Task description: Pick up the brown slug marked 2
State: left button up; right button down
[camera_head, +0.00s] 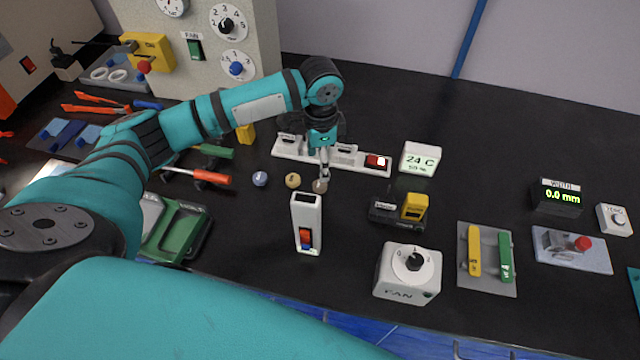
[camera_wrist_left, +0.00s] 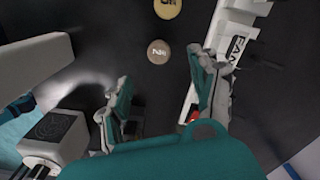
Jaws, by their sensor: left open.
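Several small round slugs lie on the black bench. A grey-brown slug (camera_head: 320,186) is just below my left gripper (camera_head: 323,170). In the left wrist view this slug (camera_wrist_left: 158,51) lies just ahead of the gap between the two open fingers (camera_wrist_left: 160,68); it bears a dark mark that I cannot read surely. A tan-yellow slug (camera_head: 293,180) lies just left of it and shows at the top of the wrist view (camera_wrist_left: 167,8). A bluish-grey slug (camera_head: 260,179) lies further left. The left gripper is open and empty. My right gripper is not in view.
A white switch strip (camera_head: 285,149) runs close behind the slugs. A white upright box with a red and blue rocker (camera_head: 307,222) stands just in front. A black-and-yellow device (camera_head: 412,207) is to the right, with a fan dial box (camera_head: 408,270) nearer. Orange-handled tools (camera_head: 210,177) lie left.

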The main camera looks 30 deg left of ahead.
aim_at(321, 184)
pick_arm(q)
notch_tip(321, 184, down, 3)
jog(key=shift+w+r, duration=0.1)
jog(key=shift+r, duration=0.1)
jog(key=shift+d+f+p, duration=0.15)
jog(key=shift+f+p, duration=0.45)
jog(key=shift+f, duration=2.25)
jog(key=c, duration=0.9)
